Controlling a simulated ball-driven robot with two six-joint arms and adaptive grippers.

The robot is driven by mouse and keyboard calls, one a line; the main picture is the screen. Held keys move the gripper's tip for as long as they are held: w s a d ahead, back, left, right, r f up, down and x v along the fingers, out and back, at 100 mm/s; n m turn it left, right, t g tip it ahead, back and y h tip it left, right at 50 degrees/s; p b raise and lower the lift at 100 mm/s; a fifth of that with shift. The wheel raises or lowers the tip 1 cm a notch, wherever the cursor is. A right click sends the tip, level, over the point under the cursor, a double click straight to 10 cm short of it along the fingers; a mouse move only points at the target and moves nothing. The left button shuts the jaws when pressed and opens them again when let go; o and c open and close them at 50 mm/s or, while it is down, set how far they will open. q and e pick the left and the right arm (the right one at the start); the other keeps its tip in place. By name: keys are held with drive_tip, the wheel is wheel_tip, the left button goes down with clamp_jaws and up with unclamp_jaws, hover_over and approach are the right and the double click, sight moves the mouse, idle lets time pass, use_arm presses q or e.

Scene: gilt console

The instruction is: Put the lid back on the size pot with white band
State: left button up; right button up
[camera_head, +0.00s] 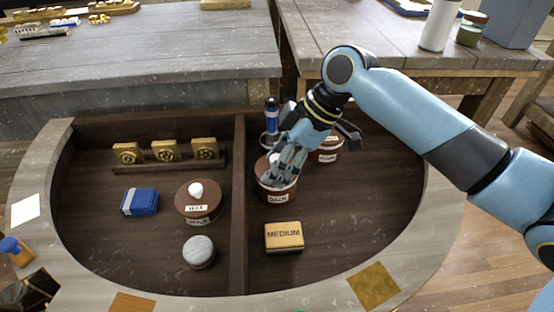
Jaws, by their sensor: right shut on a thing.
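My right gripper (280,168) comes in from the right with its fingers pointing down. It is shut on the pale knob of a reddish-brown lid (264,168). The lid is over a brown pot (276,195) with a white label band on its front, right of the divider. I cannot tell if the lid touches the pot's rim, because the fingers cover much of it. A second brown pot (200,216) with a white knob and label stands left of the divider. A third labelled pot (328,156) is partly hidden behind my gripper. My left gripper is not in view.
A wooden divider (239,215) splits the recessed top. A yellow "MEDIUM" block (284,236) lies in front of the pot. A blue bottle (271,118) stands behind it. Left are a blue pack (139,202), a grey-topped jar (199,251) and gilt blocks (165,150). The right front is clear.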

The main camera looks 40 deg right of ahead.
idle(0.4)
drive_tip(key=o, duration=1.5)
drive_tip(key=shift+o, duration=0.2)
wheel_tip(320, 180, up, 7)
drive_tip(key=p, duration=0.7)
clamp_jaws()
